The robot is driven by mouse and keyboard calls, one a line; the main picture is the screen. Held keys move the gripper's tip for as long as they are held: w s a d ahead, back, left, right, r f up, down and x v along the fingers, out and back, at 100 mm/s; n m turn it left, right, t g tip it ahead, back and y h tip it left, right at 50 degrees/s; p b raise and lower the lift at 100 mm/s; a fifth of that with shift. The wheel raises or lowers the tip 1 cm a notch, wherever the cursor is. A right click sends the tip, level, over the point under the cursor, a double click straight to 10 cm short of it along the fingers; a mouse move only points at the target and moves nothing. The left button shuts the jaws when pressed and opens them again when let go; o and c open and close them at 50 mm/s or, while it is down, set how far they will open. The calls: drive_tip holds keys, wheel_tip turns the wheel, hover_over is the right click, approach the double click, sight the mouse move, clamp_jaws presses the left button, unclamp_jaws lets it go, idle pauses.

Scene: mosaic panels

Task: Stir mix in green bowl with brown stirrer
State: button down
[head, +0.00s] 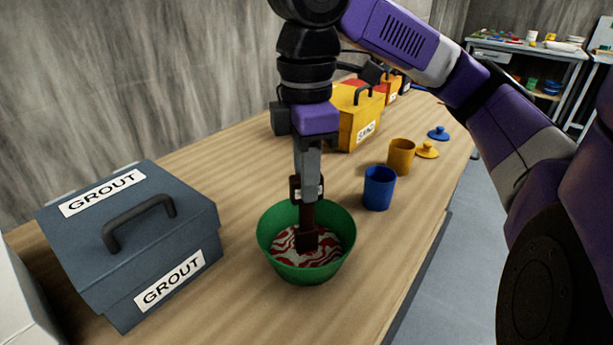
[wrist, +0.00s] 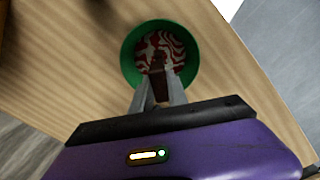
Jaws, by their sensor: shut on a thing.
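The green bowl (head: 339,256) stands on the wooden table in front of me. It also shows in the wrist view (wrist: 131,75). In it lies a red and white swirled mix (head: 287,245). My gripper (head: 307,188) points straight down over the bowl and is shut on the brown stirrer (head: 307,226). The stirrer is upright, and its lower end is in the mix. In the wrist view the fingers (wrist: 159,92) close on the stirrer (wrist: 158,68), seen from above. The stirrer's tip is hidden in the mix.
A grey GROUT box (head: 185,232) stands left of the bowl. A blue cup (head: 379,190) and an ochre cup (head: 401,156) stand behind and right, with an ochre lid (head: 427,150) and a blue lid (head: 438,133). A yellow SAND box (head: 345,118) is further back.

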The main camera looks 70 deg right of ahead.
drive_tip(key=shift+f, duration=0.35)
idle(0.4)
drive_tip(key=shift+r+p, duration=0.1)
drive_tip(key=shift+p, duration=0.25)
idle(0.7)
idle(0.4)
